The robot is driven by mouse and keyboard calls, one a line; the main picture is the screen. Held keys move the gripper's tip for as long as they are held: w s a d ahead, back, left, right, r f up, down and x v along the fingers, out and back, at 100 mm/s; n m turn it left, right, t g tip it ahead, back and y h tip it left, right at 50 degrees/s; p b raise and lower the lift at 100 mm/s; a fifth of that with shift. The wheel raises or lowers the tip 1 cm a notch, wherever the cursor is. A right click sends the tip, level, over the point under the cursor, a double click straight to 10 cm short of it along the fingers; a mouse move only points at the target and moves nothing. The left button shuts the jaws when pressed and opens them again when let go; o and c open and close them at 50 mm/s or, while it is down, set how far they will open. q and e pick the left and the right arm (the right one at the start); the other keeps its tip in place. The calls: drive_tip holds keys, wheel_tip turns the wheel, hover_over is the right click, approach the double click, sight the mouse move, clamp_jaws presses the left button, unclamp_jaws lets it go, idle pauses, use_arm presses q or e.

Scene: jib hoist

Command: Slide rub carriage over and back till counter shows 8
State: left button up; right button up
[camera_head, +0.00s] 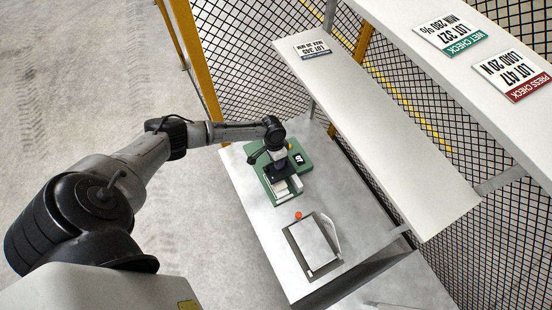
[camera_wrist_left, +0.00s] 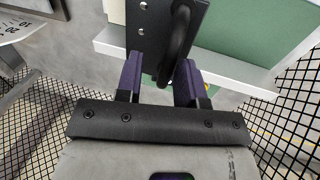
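The rub tester is a green machine (camera_head: 305,167) at the far end of the bench, with a pale bed (camera_head: 284,190) in front. Its small dark counter panel (camera_head: 299,158) is too small to read. My left gripper (camera_head: 278,162) is over the machine at the dark carriage (camera_head: 277,173). In the left wrist view, the purple fingers of my left gripper (camera_wrist_left: 159,84) are apart. A black carriage handle (camera_wrist_left: 180,42) on a dark plate reaches between them, closer to the right finger, with a gap on the left. My right gripper is not in view.
A grey-white framed plate (camera_head: 314,244) lies on the bench (camera_head: 266,240), with an orange knob (camera_head: 298,215) nearby. White shelves (camera_head: 385,130) with lot cards (camera_head: 312,49) hang to the right. Wire mesh and a yellow post (camera_head: 200,70) stand behind.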

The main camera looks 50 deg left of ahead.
use_arm(q)
drive_tip(key=shift+o, duration=0.3)
drive_tip(key=shift+a, duration=0.15)
drive_tip(key=shift+a+r, duration=0.1)
drive_tip(key=shift+r, duration=0.35)
drive_tip(key=v, duration=1.2)
drive_tip(key=shift+r+b, duration=0.35)
drive_tip(key=shift+r, duration=0.1)
